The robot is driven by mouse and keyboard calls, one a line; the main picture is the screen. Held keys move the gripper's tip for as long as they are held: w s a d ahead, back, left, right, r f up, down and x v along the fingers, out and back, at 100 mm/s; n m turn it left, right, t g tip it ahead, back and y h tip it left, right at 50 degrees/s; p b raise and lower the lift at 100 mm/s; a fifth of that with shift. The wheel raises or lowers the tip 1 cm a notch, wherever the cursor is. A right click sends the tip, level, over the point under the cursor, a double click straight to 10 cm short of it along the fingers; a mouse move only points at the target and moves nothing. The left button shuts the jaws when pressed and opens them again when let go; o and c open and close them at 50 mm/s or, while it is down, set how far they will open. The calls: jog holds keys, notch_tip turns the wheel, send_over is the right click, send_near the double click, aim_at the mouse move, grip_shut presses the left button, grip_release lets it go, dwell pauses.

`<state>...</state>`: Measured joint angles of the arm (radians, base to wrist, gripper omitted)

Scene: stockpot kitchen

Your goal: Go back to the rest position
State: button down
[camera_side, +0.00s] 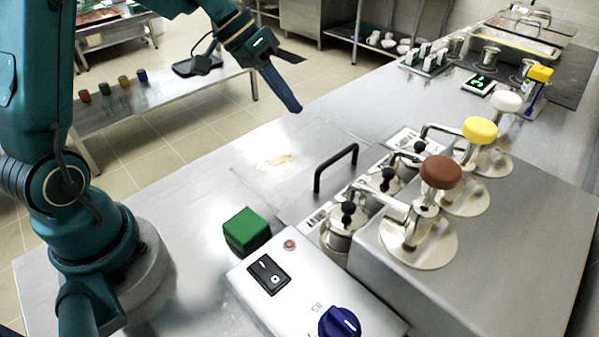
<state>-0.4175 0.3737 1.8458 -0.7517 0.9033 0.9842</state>
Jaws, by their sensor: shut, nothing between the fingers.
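My gripper (290,104) is at the top middle of the side view, held in the air above the steel counter (190,205). Its fingers are together and point down to the right, with nothing between them. My arm rises from its base at the left and bends over toward the top. The gripper touches nothing that I can see.
A green block (246,231) sits by a control box (300,290) with a blue knob (339,322). The counter's left part is clear.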

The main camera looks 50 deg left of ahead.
jog(key=s+d+r+m+y, duration=0.2)
jog(key=s+d+r+m, duration=0.1)
jog(key=s+d+r, duration=0.6)
jog(key=s+a+f+n+t+y, duration=0.1)
jog(key=s+a+f+n+y, duration=0.2)
jog(key=s, duration=0.7)
notch_tip(320, 180, down, 3)
jog(key=shift+s+a+r+n, duration=0.2)
jog(key=shift+a+n, duration=0.3)
jog(key=shift+a, duration=0.6)
